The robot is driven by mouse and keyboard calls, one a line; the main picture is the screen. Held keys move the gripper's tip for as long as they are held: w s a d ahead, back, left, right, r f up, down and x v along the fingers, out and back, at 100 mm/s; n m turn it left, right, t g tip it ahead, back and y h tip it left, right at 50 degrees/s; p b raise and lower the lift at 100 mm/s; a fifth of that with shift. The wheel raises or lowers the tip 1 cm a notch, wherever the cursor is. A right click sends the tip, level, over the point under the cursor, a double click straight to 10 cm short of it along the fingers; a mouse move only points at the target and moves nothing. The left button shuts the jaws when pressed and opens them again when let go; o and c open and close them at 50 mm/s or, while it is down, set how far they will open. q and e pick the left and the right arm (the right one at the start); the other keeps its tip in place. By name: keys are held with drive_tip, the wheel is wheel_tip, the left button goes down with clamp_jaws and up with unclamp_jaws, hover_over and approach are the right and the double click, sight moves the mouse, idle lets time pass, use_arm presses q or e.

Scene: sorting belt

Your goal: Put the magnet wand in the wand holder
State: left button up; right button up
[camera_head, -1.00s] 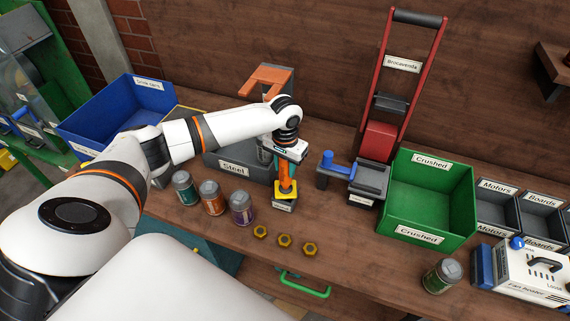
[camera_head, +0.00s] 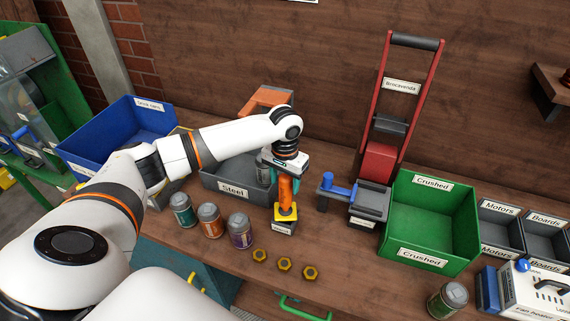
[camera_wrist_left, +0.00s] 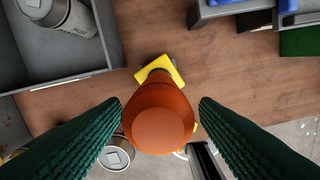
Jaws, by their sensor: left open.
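The magnet wand, with an orange handle (camera_head: 286,189), stands upright, its lower end at a yellow piece (camera_head: 285,213) on a small grey labelled block (camera_head: 283,227), apparently the wand holder; its label is too small to read. How deep the wand sits in it I cannot tell. My left gripper (camera_head: 286,175) points down over the handle, open. In the left wrist view its green fingers (camera_wrist_left: 160,120) lie on either side of the orange handle top (camera_wrist_left: 162,128), with gaps visible. My right gripper is not in view.
A grey bin (camera_head: 232,191) marked Steel, holding a can, stands left of the wand. A grey device with a blue handle (camera_head: 340,190) and a green Crushed bin (camera_head: 418,258) stand to the right.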

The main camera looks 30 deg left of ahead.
use_arm(q)
wheel_tip(320, 180, up, 9)
drive_tip(key=shift+r+b, duration=0.15)
drive_tip(key=shift+b, duration=0.7)
